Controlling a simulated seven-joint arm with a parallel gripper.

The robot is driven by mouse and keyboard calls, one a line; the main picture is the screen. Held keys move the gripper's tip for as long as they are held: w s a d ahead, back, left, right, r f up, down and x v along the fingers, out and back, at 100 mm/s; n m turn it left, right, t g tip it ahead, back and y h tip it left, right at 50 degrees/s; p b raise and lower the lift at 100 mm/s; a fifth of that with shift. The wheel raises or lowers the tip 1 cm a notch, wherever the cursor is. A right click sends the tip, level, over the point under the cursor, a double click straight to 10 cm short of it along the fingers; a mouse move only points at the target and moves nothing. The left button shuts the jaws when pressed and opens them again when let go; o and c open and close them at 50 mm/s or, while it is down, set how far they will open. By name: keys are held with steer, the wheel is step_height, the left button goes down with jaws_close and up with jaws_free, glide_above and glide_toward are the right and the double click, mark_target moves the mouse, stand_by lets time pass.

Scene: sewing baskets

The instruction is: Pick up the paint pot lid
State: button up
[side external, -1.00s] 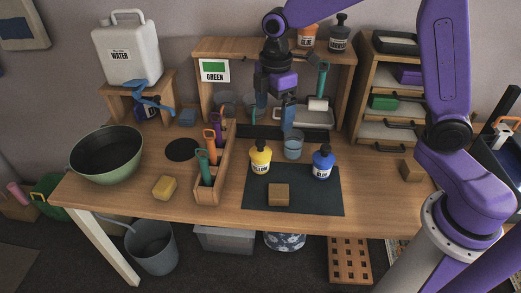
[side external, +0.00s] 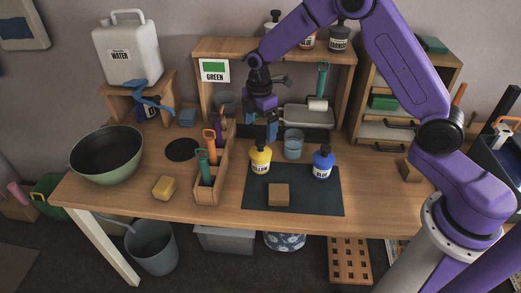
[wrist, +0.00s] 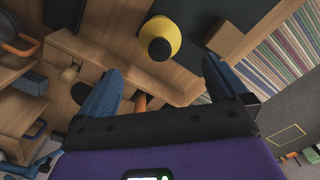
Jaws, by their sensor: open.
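No part is clearly marked as the paint pot lid. A flat black disc (side external: 183,150) lies on the table left of the wooden tool caddy; I cannot tell whether it is a lid. The yellow paint pot (side external: 260,159) and the blue paint pot (side external: 323,163) stand upright with dark tops. My gripper (side external: 260,125) is open and empty, above the table behind the yellow pot. In the wrist view, my open gripper (wrist: 162,70) has the yellow pot (wrist: 170,35) beyond its fingertips, apart from them.
The tool caddy (side external: 222,165) with upright handles stands left of the yellow pot. A wooden block (side external: 278,194) sits on the dark mat (side external: 308,202). A glass (side external: 293,145), a shelf unit (side external: 200,47), a green bowl (side external: 130,172) and a sponge (side external: 164,188) are nearby. The front-left tabletop is clear.

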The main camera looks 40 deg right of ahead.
mark_target(260, 141)
steer(key=shift+d+f, duration=0.15)
steer(key=shift+f, duration=4.25)
steer(key=c, duration=1)
